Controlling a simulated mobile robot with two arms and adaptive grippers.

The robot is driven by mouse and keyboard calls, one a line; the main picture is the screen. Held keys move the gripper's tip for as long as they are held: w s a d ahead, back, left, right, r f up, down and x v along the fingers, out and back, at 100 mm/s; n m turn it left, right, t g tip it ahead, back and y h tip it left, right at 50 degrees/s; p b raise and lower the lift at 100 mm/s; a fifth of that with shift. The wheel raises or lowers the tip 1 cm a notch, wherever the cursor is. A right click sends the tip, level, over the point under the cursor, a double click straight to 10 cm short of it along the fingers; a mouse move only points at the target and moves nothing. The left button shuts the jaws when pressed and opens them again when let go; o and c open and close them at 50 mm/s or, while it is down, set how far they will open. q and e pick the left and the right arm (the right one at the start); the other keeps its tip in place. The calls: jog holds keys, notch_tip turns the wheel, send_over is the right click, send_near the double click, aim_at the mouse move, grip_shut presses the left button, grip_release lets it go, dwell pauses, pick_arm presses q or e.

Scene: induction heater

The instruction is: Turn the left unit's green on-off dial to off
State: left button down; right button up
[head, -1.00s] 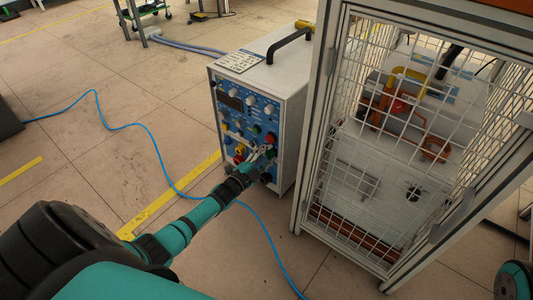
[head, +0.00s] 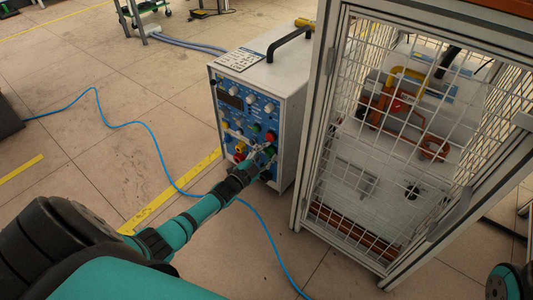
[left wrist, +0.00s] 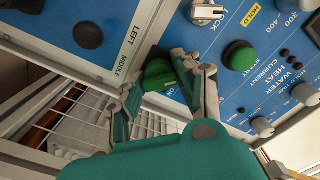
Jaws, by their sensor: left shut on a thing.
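The left unit (head: 290,110) is a white-grey box with a blue control panel and a black top handle, in the middle of the head view. My left gripper (head: 267,152) is at the lower right part of this panel. In the left wrist view, the green on-off dial (left wrist: 158,77) sits between the fingers of my left gripper (left wrist: 163,88), which is shut on it. The fingers hide part of the dial and its markings, so I cannot read its setting. My right gripper is not in view.
A green button (left wrist: 240,56), a white knob (left wrist: 206,12) and a black knob (left wrist: 88,36) are near the dial. A mesh cage (head: 400,150) stands close on the right.

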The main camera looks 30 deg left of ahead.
pick_arm(q)
jog(key=c, duration=0.9)
grip_release()
jog(key=shift+c, duration=0.2)
jog(key=shift+s, duration=0.1)
jog(key=s, duration=1.2)
jog(key=shift+a, duration=0.45)
jog(key=shift+f, duration=0.1)
